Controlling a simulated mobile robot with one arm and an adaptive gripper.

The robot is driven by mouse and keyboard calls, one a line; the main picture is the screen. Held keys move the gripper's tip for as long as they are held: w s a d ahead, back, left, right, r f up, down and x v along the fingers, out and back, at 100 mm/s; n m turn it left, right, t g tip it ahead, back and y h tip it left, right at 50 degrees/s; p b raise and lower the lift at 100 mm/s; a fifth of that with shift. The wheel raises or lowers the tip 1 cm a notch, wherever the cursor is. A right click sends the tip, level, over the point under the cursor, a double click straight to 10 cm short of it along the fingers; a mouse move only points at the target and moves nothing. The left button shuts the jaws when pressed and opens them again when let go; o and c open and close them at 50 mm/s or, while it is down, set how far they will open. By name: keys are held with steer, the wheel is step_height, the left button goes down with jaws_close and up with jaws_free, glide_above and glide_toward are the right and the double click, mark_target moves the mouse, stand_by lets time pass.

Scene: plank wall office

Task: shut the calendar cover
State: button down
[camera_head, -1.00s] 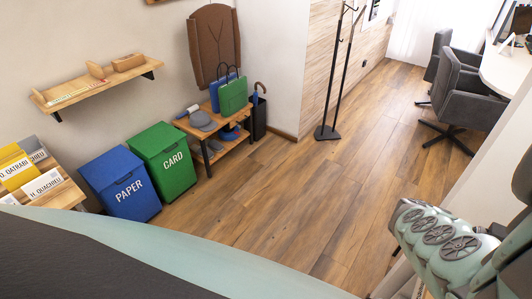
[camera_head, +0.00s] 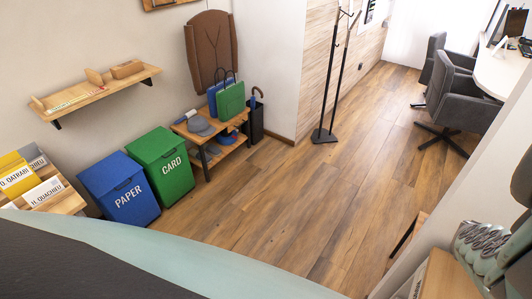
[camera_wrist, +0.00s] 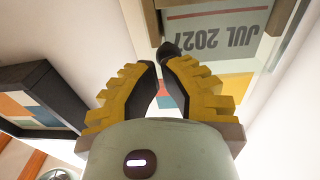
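The calendar (camera_wrist: 200,35) is at the upper right of the wrist view, with "JUL 2027" upside down and coloured blocks below the text. A pale, see-through panel (camera_wrist: 284,32) borders its right side; I cannot tell whether it is the cover. My gripper (camera_wrist: 160,66) has yellow ribbed fingers with dark inner pads. Its tips are close together, in front of the calendar's left part. A dark rounded piece shows at the right tip. I cannot tell whether it is a knob or the fingertip, nor whether anything is touched. The head view does not clearly show the calendar.
A dark-framed picture (camera_wrist: 42,98) is at the left of the wrist view. In the head view, blue PAPER (camera_head: 120,187) and green CARD (camera_head: 161,164) bins stand by the wall, near a low bench (camera_head: 222,150). A coat stand (camera_head: 325,133) is beyond open wooden floor (camera_head: 285,205).

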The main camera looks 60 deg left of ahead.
steer(key=shift+w+d, duration=0.15)
steer(key=shift+d, duration=0.2)
steer(key=shift+d, duration=1.05)
